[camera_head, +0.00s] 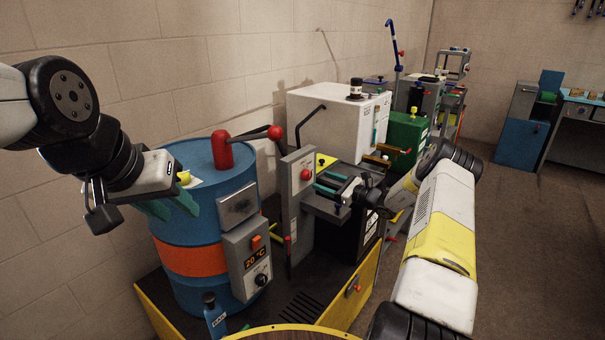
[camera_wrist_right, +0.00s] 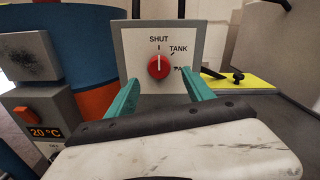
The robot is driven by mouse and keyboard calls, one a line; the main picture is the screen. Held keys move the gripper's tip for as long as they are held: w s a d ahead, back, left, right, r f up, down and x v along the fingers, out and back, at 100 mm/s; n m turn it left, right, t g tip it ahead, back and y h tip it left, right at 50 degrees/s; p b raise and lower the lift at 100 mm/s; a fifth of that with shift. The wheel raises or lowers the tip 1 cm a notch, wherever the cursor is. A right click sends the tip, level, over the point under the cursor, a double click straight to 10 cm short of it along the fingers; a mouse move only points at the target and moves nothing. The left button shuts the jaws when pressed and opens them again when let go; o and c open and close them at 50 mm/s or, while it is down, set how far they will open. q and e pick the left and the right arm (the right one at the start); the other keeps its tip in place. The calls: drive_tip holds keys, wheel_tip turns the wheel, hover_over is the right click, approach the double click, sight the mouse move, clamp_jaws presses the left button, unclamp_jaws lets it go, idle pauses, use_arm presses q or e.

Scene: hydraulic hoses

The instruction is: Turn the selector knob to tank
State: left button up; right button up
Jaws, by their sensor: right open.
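The selector knob (camera_wrist_right: 158,66) is round and red, on a pale plate (camera_wrist_right: 186,40) marked SHUT, TANK and a third, partly hidden label starting "PA". Its white pointer line stands upright, towards SHUT. In the head view the knob (camera_head: 306,174) sits on the grey post's panel. My right gripper (camera_head: 330,183) is open, its teal fingers pointing at the panel. In the right wrist view the fingertips (camera_wrist_right: 163,84) lie left and right of the knob, slightly below it, with nothing between them; contact does not show. My left gripper (camera_head: 182,212) is open and empty before the blue drum.
The blue drum (camera_head: 180,240) with an orange band stands left of the post. A control box (camera_head: 250,262) reading 20 °C is on its front. A red-ended lever (camera_head: 273,132) juts above the post. A white tank (camera_head: 330,115) stands behind. The yellow-edged tray (camera_head: 355,300) is below.

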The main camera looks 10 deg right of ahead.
sight(310, 176)
drive_tip(key=x, duration=0.6)
drive_tip(key=shift+w+a, duration=0.1)
drive_tip(key=shift+c, duration=0.4)
clamp_jaws()
